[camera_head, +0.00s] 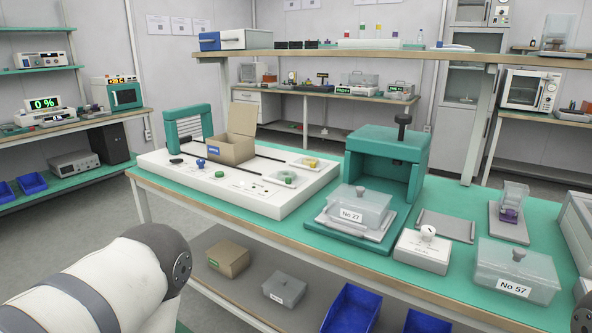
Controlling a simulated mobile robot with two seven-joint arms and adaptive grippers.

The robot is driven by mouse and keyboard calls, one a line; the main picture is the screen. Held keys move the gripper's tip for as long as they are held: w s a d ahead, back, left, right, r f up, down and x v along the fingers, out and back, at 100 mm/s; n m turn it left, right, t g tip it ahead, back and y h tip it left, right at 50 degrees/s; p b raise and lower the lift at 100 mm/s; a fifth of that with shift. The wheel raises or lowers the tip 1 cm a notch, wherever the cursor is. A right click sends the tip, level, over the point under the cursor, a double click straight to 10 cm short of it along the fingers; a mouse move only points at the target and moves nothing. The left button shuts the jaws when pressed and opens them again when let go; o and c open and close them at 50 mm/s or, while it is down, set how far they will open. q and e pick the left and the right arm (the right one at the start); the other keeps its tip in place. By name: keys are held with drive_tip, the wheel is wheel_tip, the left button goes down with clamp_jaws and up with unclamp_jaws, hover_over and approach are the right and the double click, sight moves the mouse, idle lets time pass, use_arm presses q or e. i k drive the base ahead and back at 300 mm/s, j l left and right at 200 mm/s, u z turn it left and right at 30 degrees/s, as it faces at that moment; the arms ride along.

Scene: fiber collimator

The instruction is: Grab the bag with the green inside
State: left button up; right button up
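I cannot make out a bag in this view. A green ring-shaped part (284,178) lies on the white platform (265,207) on the bench. An open cardboard box (231,151) stands on the same platform; its inside is mostly hidden by its walls. A small clear container with something purple in it (510,205) stands on a grey plate at the right. Neither gripper is in view. Part of my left arm (100,285) shows at the lower left, and a small piece of my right arm shows at the right edge.
A teal press frame (386,160) stands mid-bench, with a lidded clear box marked No 27 (362,207) at its front. Another, marked No 57 (518,271), is near the right front. A lower shelf holds a closed carton (228,259), a grey box (285,289) and blue bins (350,311).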

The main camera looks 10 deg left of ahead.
sight(279, 176)
drive_tip(key=i+j+z, duration=0.35)
drive_tip(key=j, duration=0.55)
drive_tip(key=j+z, duration=0.4)
drive_tip(key=j, duration=0.55)
drive_tip(key=j+z, duration=0.35)
drive_tip(key=j, duration=0.65)
